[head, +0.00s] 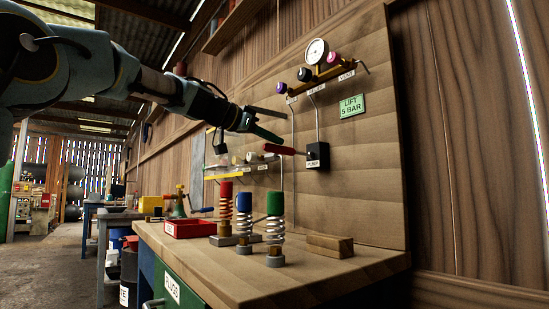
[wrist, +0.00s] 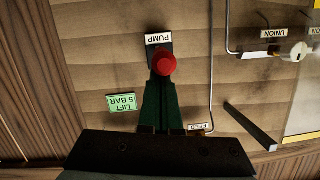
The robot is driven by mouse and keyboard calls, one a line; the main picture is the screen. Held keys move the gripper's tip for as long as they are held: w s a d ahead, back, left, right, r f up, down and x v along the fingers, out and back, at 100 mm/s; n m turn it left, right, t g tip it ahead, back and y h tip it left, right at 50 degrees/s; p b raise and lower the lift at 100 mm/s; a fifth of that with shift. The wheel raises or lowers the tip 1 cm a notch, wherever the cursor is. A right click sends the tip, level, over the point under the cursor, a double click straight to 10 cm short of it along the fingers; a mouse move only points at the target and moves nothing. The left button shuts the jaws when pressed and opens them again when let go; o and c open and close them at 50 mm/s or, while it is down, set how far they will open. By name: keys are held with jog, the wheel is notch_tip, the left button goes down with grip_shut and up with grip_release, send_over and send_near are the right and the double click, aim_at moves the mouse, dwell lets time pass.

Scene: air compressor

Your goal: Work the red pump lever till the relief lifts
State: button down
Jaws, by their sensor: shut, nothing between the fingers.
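The red pump lever (head: 279,149) sticks out from the black box labelled PUMP (head: 317,155) on the wooden board. In the wrist view its rounded red end (wrist: 165,63) points at the camera, below the PUMP label (wrist: 158,39). My gripper (head: 281,141) is shut and empty, its green fingertips just above the lever; I cannot tell whether they touch it. In the wrist view the fingertips (wrist: 160,84) lie against or beside the red end. The gauge (head: 317,51) is on the brass pipe above; its reading is too small to tell.
A green LIFT 5 BAR sign (head: 351,106) is on the board. Spring valves with red (head: 226,190), blue (head: 244,202) and green (head: 275,203) caps stand on the bench (head: 330,275). A red tray (head: 190,228) and a wood block (head: 330,246) lie there.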

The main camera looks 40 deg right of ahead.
aim_at(265, 147)
jog(key=shift+a+f+h+b, duration=0.15)
jog(key=shift+f+h+b, duration=1.05)
jog(key=shift+b, duration=2.1)
jog(key=f+b, duration=0.1)
jog(key=b, duration=0.1)
jog(key=shift+f+y+b, duration=0.25)
jog(key=shift+y+b, duration=0.05)
jog(key=shift+b, duration=0.1)
jog(key=shift+f+b, duration=0.25)
jog(key=shift+b, duration=0.15)
